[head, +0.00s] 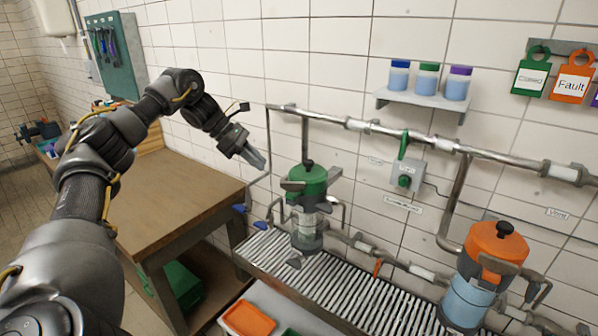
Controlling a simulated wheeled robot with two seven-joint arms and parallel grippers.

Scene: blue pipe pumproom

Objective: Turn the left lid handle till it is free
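The left vessel (308,232) is a clear cylinder with a green lid (312,178) and a black knob on top. A grey lid handle (292,185) sticks out at the lid's left, with another grey piece (335,173) at its right. My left gripper (258,159) is in the air left of and above the green lid, apart from it, with fingers pointing toward it. The fingers look close together and hold nothing visible, but their gap is hidden by the angle. My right gripper is not in view.
An orange-lidded vessel (495,243) stands to the right on the slatted grating (350,300). A grey pipe (390,130) runs along the tiled wall above. A shelf (420,101) holds three bottles. A wooden bench (170,200) stands at left. An orange tray (248,319) lies below.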

